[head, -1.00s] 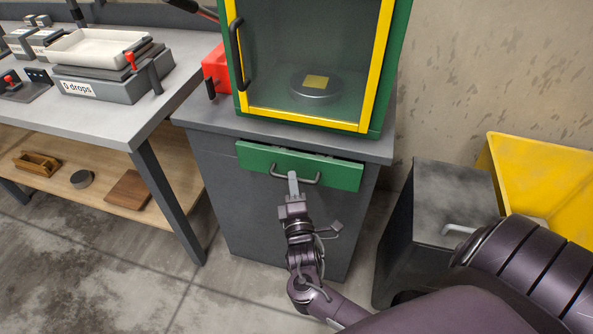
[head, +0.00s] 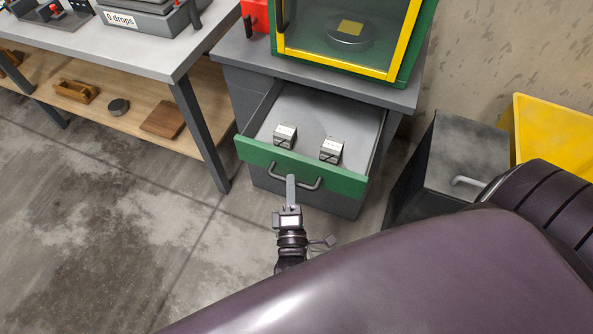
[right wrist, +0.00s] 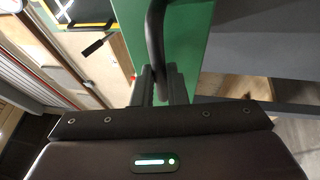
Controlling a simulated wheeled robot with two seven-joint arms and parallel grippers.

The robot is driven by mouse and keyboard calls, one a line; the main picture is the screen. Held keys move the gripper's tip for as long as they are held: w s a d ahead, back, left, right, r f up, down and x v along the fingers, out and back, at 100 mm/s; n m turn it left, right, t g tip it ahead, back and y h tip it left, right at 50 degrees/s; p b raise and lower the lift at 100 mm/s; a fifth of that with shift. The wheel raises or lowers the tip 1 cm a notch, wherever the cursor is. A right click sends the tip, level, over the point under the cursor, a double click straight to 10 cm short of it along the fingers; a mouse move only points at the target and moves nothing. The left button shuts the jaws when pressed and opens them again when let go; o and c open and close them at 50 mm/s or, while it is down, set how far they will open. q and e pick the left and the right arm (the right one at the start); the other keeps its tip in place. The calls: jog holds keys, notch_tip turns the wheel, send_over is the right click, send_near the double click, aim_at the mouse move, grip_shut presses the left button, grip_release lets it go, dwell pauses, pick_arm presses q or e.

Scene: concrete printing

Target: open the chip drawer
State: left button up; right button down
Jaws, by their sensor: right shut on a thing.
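The chip drawer (head: 305,171) has a green front and stands well out of the grey cabinet. Two small grey blocks with white labels lie inside, a left block (head: 285,136) and a right block (head: 331,150). My right gripper (head: 291,183) is shut on the drawer's dark bar handle (head: 309,187). In the right wrist view the handle (right wrist: 155,40) runs down between the fingers (right wrist: 160,84), in front of the green drawer front (right wrist: 182,40). My left gripper is not in view.
A green and yellow glass-fronted cabinet (head: 400,70) stands on the grey cabinet (head: 390,92). A grey workbench with a wooden lower shelf (head: 205,110) is at left. A dark bin (head: 450,145) and a yellow bin (head: 555,135) stand at right. The concrete floor at left is clear.

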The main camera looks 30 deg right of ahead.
jog(key=shift+s+a, duration=0.15)
jog(key=shift+s, duration=0.05)
jog(key=c, duration=1.5)
grip_release()
jog(key=shift+o, duration=0.2)
